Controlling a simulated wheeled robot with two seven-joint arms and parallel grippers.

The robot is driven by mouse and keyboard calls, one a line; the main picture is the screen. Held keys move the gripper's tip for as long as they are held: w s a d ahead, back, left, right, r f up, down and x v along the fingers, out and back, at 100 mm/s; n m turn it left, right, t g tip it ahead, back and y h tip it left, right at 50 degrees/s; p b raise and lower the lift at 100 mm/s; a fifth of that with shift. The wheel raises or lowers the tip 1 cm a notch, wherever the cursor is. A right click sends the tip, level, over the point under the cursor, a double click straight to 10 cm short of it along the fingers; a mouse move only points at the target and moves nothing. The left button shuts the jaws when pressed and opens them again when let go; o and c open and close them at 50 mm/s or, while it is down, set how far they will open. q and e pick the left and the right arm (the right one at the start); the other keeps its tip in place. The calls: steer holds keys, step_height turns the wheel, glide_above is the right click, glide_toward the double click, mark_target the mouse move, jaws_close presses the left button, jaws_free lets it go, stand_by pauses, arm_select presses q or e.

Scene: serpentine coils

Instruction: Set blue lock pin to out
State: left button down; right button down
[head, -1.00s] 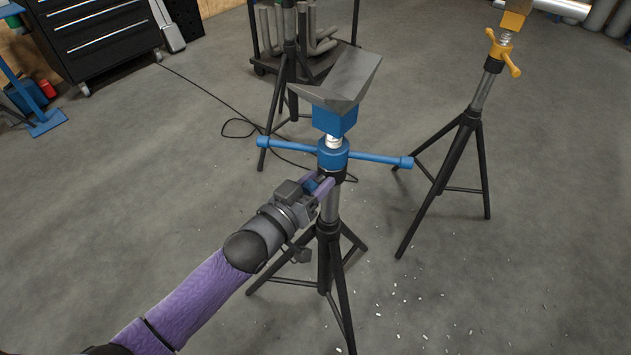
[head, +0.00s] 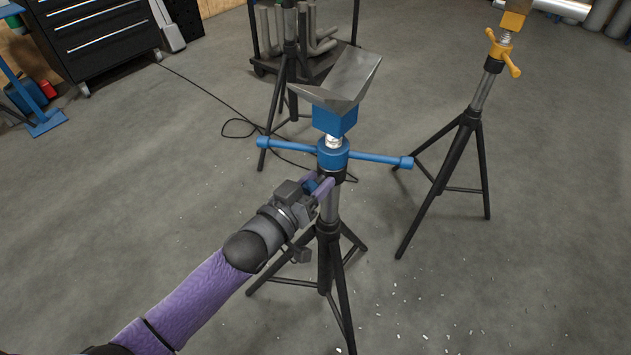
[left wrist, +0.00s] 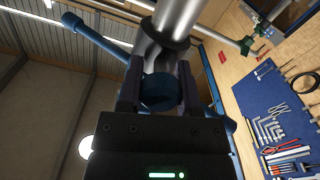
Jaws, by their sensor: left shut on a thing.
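The blue stand (head: 333,158) is upright in the middle of the head view, with a blue crossbar handle, a blue block and a grey V-shaped head on top. My left gripper (head: 325,188) is at the stand's collar, just below the blue handle. In the left wrist view, my left gripper (left wrist: 158,88) is shut on a round, dark blue knob, the blue lock pin (left wrist: 159,93), which sits between its two fingers in front of the metal tube. In the head view the pin is mostly hidden by the gripper; a bit of blue shows there. My right gripper is in neither view.
A yellow-handled stand (head: 503,55) is to the right, its black legs spread on the floor. A cart with pipes (head: 300,45) and another tripod are behind. A black drawer cabinet (head: 95,40) is at the back left. A cable (head: 215,100) lies on the floor.

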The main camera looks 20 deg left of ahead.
arm_select(q)
steer(key=shift+s+p, duration=0.2)
steer(key=shift+p, duration=0.1)
steer(key=shift+p+v, duration=0.8)
steer(key=shift+v, duration=0.25)
steer(key=shift+f, duration=0.1)
steer(key=shift+c, duration=1.4)
jaws_free()
steer(key=shift+s+a, duration=0.15)
